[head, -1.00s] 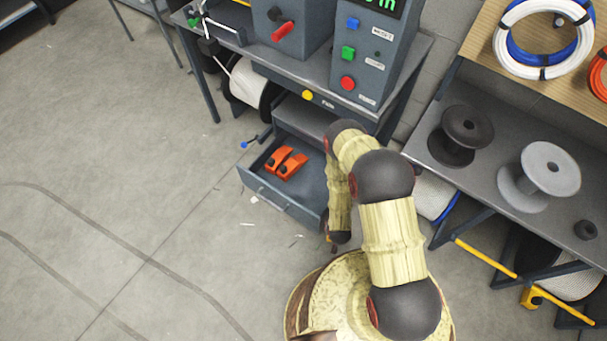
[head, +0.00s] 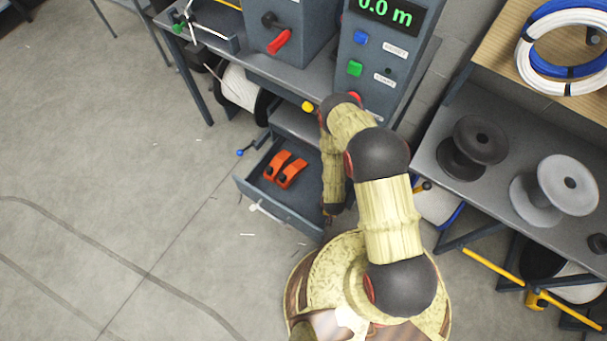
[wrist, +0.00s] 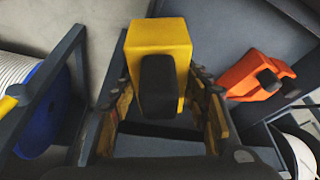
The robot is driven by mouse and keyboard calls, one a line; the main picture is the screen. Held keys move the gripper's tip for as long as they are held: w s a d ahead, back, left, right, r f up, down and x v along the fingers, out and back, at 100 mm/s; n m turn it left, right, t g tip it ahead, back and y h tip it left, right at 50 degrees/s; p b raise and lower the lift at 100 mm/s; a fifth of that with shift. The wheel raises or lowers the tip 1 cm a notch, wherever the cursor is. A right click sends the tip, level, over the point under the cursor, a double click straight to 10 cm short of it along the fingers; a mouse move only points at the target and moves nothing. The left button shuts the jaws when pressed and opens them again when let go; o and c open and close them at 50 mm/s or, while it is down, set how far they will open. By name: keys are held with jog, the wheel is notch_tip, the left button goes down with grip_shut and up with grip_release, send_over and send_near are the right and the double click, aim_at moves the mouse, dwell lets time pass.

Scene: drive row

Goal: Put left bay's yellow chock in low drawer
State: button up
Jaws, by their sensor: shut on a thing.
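My gripper (wrist: 170,120) is shut on a yellow chock (wrist: 158,40) with a black knob in the wrist view. In the head view my arm hides the chock and most of the gripper. The low drawer (head: 290,214) stands pulled out under the bench. Two orange pieces (head: 277,164) lie inside it towards its left. My arm reaches down at the drawer's right end. I cannot tell from these frames how high the chock is above the drawer's floor.
The bench with the grey control box (head: 382,70) stands above the drawer. A shelf with a black spool (head: 470,147) and a grey spool (head: 555,188) is on the right. A white cable reel (wrist: 30,90) is left in the wrist view. Floor left of the drawer is mostly clear.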

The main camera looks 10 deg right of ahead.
jog(key=w+a+f+b, duration=0.2)
jog(key=w+f, duration=0.1)
jog(key=w, duration=0.1)
jog(key=w+a+f+b, duration=0.1)
jog(key=w+f+b, duration=0.1)
jog(key=w+f, duration=0.1)
jog(key=w+a+f+b, duration=0.2)
jog(key=w+f, duration=0.1)
jog(key=w, duration=0.2)
jog(key=shift+a, duration=0.35)
jog(key=shift+w+a+f+b, duration=0.1)
jog(key=shift+w+f+b, duration=0.05)
jog(key=shift+f+b, duration=0.2)
notch_tip(320, 180, down, 3)
jog(key=shift+w+f+b, duration=0.1)
jog(key=shift+w+b, duration=0.05)
jog(key=shift+b, duration=0.55)
jog(key=o, duration=1.5)
jog(key=shift+o, duration=0.2)
